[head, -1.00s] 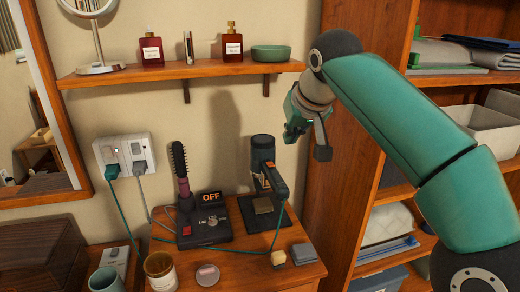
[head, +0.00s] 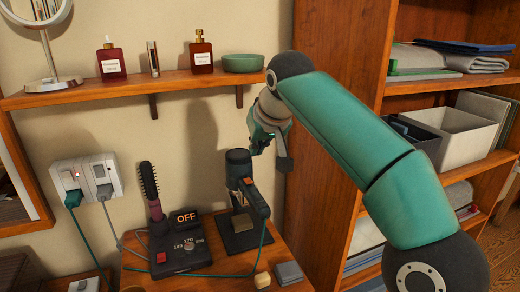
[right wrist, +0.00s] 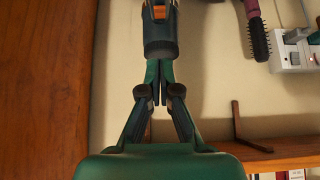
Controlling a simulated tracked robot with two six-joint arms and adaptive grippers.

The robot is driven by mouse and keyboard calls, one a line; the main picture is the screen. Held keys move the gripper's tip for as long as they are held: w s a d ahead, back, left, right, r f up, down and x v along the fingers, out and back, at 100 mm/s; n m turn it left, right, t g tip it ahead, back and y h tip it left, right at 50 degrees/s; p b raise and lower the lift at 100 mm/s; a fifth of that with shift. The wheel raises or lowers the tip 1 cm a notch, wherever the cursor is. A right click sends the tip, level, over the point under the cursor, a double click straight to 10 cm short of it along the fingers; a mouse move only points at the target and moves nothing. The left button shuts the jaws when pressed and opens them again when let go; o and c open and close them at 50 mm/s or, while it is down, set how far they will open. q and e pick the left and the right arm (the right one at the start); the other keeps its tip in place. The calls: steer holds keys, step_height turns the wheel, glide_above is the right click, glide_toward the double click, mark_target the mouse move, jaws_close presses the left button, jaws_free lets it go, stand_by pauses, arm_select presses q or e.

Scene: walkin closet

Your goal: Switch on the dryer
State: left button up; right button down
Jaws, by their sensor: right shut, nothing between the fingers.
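The dryer (head: 237,165) is a dark grey hair dryer with an orange switch (head: 247,182), resting on a black stand at the right of the wooden counter. A teal cord runs from it. My right gripper (head: 256,148) is shut and empty, just above and right of the dryer's head. In the right wrist view, the shut fingertips (right wrist: 159,72) point at the dryer's end (right wrist: 158,35); I cannot tell whether they touch. The orange switch shows partly at the top of that view. My left gripper is not in view.
A hot-brush base (head: 183,245) with a display reading OFF stands left of the dryer. A wall outlet (head: 88,178) with plugs is farther left. A wall shelf (head: 130,92) with bottles hangs above. A shelving unit (head: 345,100) stands close at right.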

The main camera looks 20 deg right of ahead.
glide_above(249, 182)
steer(key=s, duration=0.1)
step_height(249, 182, down, 6)
steer(key=shift+d, duration=0.1)
step_height(249, 182, down, 2)
steer(key=shift+s+f+b, duration=0.1)
steer(key=shift+f+b, duration=0.15)
steer(key=shift+b, duration=0.4)
steer(key=shift+s+f, duration=0.1)
steer(key=shift+f, duration=0.6)
steer(key=b, duration=0.2)
steer(key=f+b, duration=0.1)
steer(key=b, duration=0.1)
steer(key=shift+s+f+t, duration=0.2)
steer(key=shift+f+t, duration=0.1)
steer(key=shift+t, duration=0.1)
steer(key=shift+r, duration=0.5)
steer(key=shift+r+p, duration=0.75)
steer(key=shift+p, duration=0.25)
